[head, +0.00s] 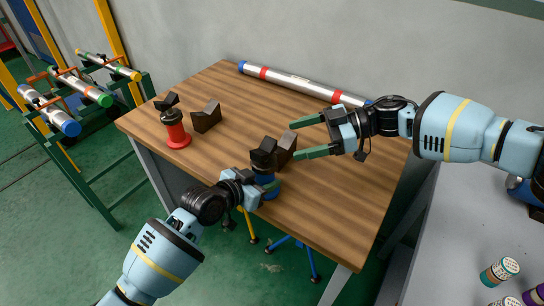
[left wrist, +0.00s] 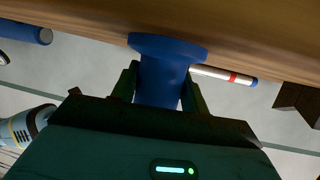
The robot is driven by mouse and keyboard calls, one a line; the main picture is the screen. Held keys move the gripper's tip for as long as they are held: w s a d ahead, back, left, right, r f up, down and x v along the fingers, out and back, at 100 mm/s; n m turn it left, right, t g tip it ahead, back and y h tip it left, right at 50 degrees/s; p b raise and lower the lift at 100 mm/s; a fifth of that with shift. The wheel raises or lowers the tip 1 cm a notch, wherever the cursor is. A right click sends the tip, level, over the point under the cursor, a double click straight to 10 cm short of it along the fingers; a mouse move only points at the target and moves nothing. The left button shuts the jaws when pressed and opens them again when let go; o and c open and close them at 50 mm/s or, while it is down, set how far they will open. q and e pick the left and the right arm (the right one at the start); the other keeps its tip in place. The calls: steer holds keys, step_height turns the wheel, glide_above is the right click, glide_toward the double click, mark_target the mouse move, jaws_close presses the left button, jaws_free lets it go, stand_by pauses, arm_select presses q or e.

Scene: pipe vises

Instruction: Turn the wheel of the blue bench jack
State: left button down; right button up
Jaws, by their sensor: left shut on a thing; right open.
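The blue bench jack (head: 266,180) stands near the front edge of the wooden table, with a dark V-shaped top. Its flared blue base and body show in the left wrist view (left wrist: 165,47). My left gripper (head: 267,188) is shut on the jack's blue body, with one green finger on each side in the left wrist view. The jack's wheel cannot be told apart clearly. My right gripper (head: 309,137) is open and empty, right of the jack, its fingers pointing left near a dark V-block (head: 285,148).
A red jack (head: 176,130) and another dark V-block (head: 207,117) stand at the table's left. A silver pipe (head: 300,83) with red bands lies along the back. The wooden table (head: 340,200) is clear at the right front. A green rack (head: 95,160) with pipes stands left.

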mark_target(269, 160)
steer(key=s+d+f+m+t+h, duration=0.1)
steer(key=d+f, duration=0.1)
steer(key=d, duration=0.2)
steer(key=x, duration=1.2)
steer(key=shift+a, duration=0.1)
steer(key=shift+c, duration=0.3)
steer(key=shift+w, duration=0.1)
steer(key=c, duration=0.9)
